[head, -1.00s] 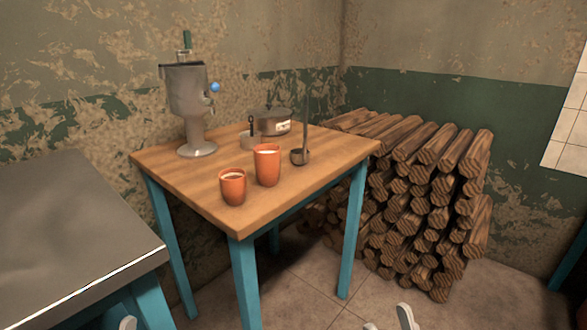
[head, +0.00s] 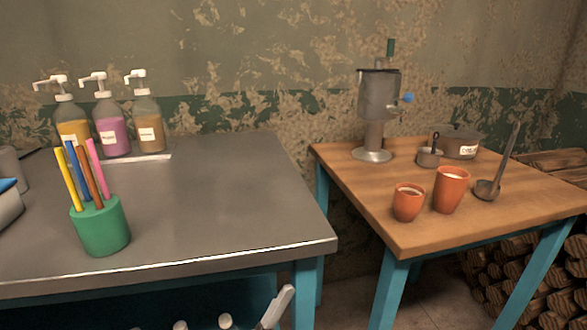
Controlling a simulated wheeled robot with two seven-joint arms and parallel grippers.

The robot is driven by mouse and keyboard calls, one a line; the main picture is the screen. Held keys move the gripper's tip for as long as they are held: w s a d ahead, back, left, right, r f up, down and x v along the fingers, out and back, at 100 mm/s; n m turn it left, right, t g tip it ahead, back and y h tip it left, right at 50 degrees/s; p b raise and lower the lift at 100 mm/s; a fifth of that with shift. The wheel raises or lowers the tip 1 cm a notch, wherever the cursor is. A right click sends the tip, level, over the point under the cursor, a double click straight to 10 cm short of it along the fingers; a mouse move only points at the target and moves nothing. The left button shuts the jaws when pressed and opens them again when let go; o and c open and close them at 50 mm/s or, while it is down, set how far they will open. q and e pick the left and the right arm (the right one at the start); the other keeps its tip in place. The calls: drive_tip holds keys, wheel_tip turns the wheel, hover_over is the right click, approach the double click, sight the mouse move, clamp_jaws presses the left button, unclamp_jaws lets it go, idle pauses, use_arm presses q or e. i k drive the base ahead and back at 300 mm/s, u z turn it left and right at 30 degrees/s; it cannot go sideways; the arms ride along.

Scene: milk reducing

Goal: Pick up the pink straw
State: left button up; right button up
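The pink straw (head: 97,167) stands in a green cup-like holder (head: 103,233) on the grey metal table at the left. It leans slightly left and is the rightmost of the straws. Its lower end is hidden inside the holder. A yellow straw (head: 67,177), a blue straw and a brown straw (head: 91,184) stand close beside it. Pale parts that look like my grippers show at the bottom edge, below the table's front edge and well apart from the holder. They are mostly cut off, so I cannot tell which is which, or whether they are open.
The grey table (head: 210,220) is clear right of the holder. Pump bottles (head: 113,135) stand at its back. A wooden table (head: 460,235) at the right carries orange cups (head: 450,190), a ladle (head: 490,188), a pot and a metal dispenser (head: 379,95). Stacked logs lie beyond.

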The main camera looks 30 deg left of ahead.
sight(90, 142)
drive_tip(key=z, duration=0.05)
drive_tip(key=k, duration=0.5)
drive_tip(key=u, duration=0.05)
drive_tip(key=i, duration=0.5)
drive_tip(key=u, duration=2.65)
drive_tip(key=k, duration=1.1)
drive_tip(key=z, duration=1.25)
drive_tip(key=i, duration=0.5)
drive_tip(key=u, duration=0.05)
